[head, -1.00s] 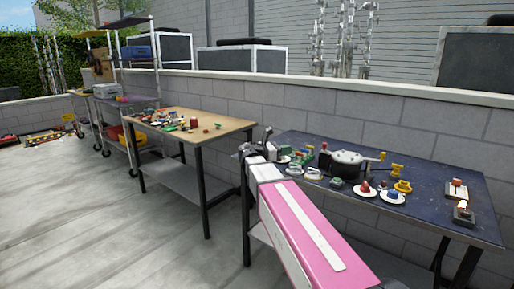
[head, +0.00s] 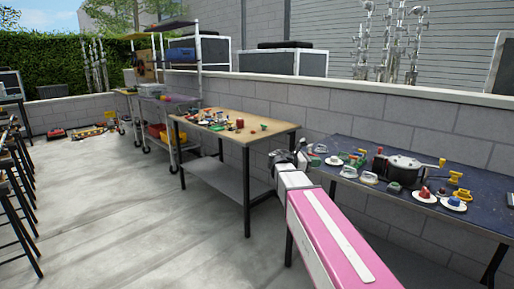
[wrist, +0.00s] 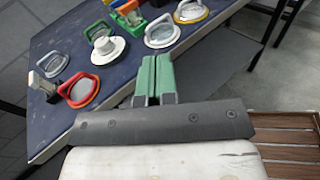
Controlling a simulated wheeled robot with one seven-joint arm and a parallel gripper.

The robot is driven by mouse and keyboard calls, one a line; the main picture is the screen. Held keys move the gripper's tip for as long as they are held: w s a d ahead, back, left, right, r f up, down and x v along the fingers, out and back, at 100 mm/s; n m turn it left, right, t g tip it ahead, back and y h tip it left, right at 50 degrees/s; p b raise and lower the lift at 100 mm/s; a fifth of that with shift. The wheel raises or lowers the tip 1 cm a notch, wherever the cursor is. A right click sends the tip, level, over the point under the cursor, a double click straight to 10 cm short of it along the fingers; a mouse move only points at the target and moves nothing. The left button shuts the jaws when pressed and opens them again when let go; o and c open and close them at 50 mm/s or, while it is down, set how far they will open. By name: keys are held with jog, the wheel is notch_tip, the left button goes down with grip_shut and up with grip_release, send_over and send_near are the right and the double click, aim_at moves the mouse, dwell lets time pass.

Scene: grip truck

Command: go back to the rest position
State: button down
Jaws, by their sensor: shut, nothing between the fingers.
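My gripper (wrist: 153,78) is at the bottom middle of the wrist view, its two green fingers side by side and closed with nothing between them. In the head view my gripper (head: 283,158) is at the left end of the dark blue table (head: 335,188), at the end of my pink and white arm. In the wrist view the fingers are near the table's edge, below a white round piece with a handle (wrist: 108,48). Whether they are above the tabletop or beside it I cannot tell exactly.
A wooden-topped table (head: 262,134) with small coloured parts stands to the left. A shelf cart (head: 160,135) stands farther back. Stools (head: 18,190) line the left edge. The concrete floor between is clear.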

jog(key=s+f+m+g+y, duration=0.1)
jog(key=s+f+m+y, duration=0.35)
jog(key=f, duration=0.55)
jog(key=s+f+m+g+y, duration=0.1)
jog(key=s+f+m+y, duration=0.35)
jog(key=f, duration=0.55)
jog(key=s+a+f+m+y, duration=0.6)
jog(key=s+f+m+y, duration=0.1)
jog(key=s+f+m, duration=0.3)
jog(key=shift+s+f+g+y, duration=0.2)
jog(key=shift+f+g+y, duration=0.1)
jog(key=shift+f, duration=0.2)
jog(key=shift+d, duration=0.1)
